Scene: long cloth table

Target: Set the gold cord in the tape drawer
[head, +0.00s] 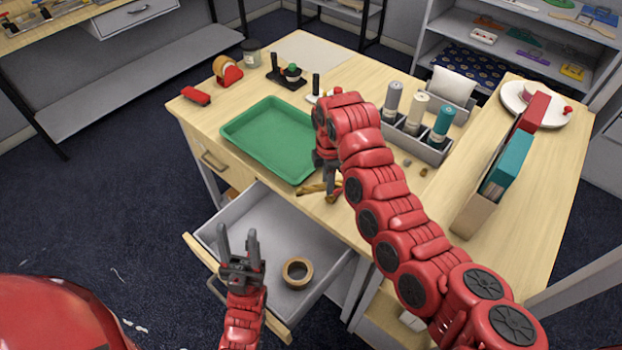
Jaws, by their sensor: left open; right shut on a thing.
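The tape drawer (262,222) is pulled open below the table, with a grey inside and a wooden front. A roll of brown tape (297,271) lies in it towards the right. My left gripper (238,246) points up with its fingers apart, in front of the drawer, and is empty. It hides part of the drawer.
The green tray (230,132) is empty on the wooden table (205,125). A grey holder (432,152) with several spools stands right of my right arm. A red tape dispenser (228,72) and a red stapler (195,96) sit at the left. The drawer's back part looks clear.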

